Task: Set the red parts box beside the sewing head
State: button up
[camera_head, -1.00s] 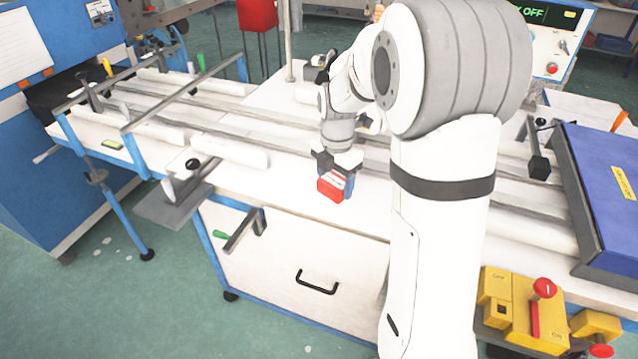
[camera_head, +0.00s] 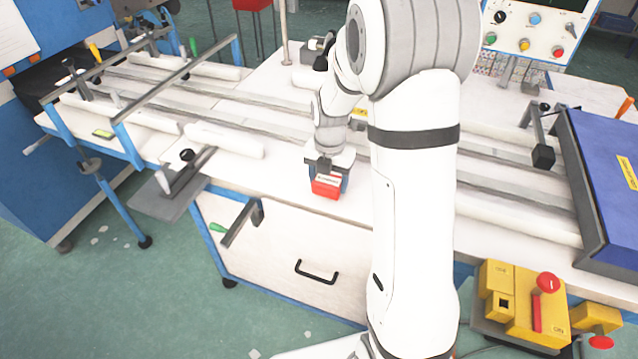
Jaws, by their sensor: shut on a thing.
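The red parts box (camera_head: 326,187) is small, with a pale label on its top edge, and sits in my gripper (camera_head: 328,172) over the front part of the white table. My gripper points down with its fingers on either side of the box. I cannot tell whether the box touches the table top. The sewing head cannot be made out clearly; a grey and black device (camera_head: 318,48) stands behind my arm, partly hidden by it.
Long rails (camera_head: 240,122) run across the table behind the box. A white padded roll (camera_head: 225,140) lies to the left. A blue panel (camera_head: 612,170) and a yellow control box with red button (camera_head: 522,300) are at the right. Bare table lies left of the box.

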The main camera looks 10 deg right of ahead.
jog(key=shift+w+f, duration=0.15)
jog(key=shift+f, duration=0.45)
jog(key=shift+f, duration=0.1)
jog(key=o, duration=1)
